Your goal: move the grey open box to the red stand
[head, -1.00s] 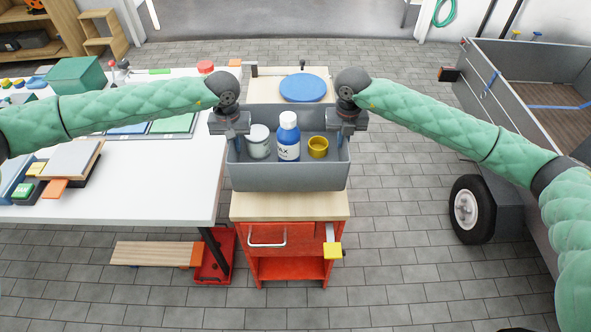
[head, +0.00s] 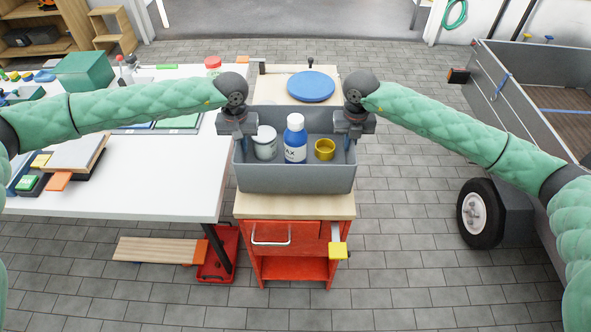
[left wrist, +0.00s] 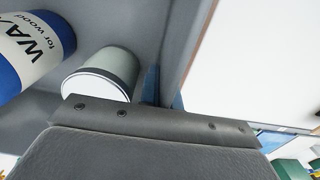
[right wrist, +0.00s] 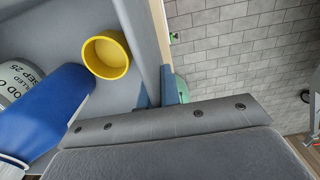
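The grey open box (head: 296,180) is over the wooden top of the red stand (head: 310,209). I cannot tell whether its bottom touches the top. It holds a grey-white tin (head: 265,149), a blue wax bottle (head: 295,152) with a white cap, and a yellow cup (head: 325,149). My left gripper (head: 244,145) is shut on the box's left wall; its blue fingers straddle that wall in the left wrist view (left wrist: 165,92). My right gripper (head: 349,143) is shut on the right wall, fingers likewise on both sides in the right wrist view (right wrist: 160,92).
A blue disc (head: 311,86) lies on the wooden surface behind the box. The white table (head: 170,180) stands close at left, with a green box (head: 84,71) and other items. A grey trailer (head: 510,100) stands at right, with open paved floor (head: 405,180) before it.

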